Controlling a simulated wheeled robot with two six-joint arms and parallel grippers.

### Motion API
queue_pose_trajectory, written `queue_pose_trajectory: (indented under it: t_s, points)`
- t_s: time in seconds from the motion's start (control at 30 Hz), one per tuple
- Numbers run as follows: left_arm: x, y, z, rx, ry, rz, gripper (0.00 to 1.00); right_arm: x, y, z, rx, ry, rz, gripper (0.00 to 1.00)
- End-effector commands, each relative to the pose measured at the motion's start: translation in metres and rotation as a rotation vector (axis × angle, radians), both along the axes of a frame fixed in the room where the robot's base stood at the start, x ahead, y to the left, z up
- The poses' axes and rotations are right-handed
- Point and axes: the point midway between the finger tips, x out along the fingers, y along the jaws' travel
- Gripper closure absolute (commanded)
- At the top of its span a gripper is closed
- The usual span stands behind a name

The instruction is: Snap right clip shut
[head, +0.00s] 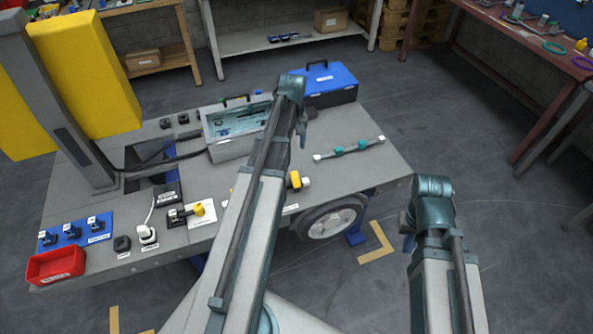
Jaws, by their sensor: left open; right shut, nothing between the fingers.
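A pale bar (350,148) with white ends lies on the right part of the grey bench top. It carries two teal clip-like pieces, a left one (338,151) and a right one (363,144); whether either is open or shut is too small to tell. My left gripper (302,138) hangs down at the end of its arm, open, to the left of the bar and apart from it. My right gripper (407,228) is shut and empty, beyond the bench's right front edge over the floor. Both grippers are partly hidden by their arms.
A yellow-and-white part (295,181) lies beside my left arm. A red bin (55,266) and connectors occupy the left front.

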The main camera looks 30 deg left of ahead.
Motion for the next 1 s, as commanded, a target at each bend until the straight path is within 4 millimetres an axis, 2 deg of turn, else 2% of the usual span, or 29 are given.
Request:
queue_pose_trajectory:
  t_s: [0.17,0.37,1.0]
  points:
    - [0.0,-0.001,-0.009,0.0,0.0,-0.002,0.35,0.0,0.0,-0.009,0.0,0.0,0.0,1.0]
    - [0.0,-0.001,-0.03,0.0,0.0,-0.003,0.35,0.0,0.0,-0.03,0.0,0.0,0.0,1.0]
    - [0.0,-0.001,-0.117,0.0,0.0,-0.003,0.35,0.0,0.0,-0.117,0.0,0.0,0.001,1.0]
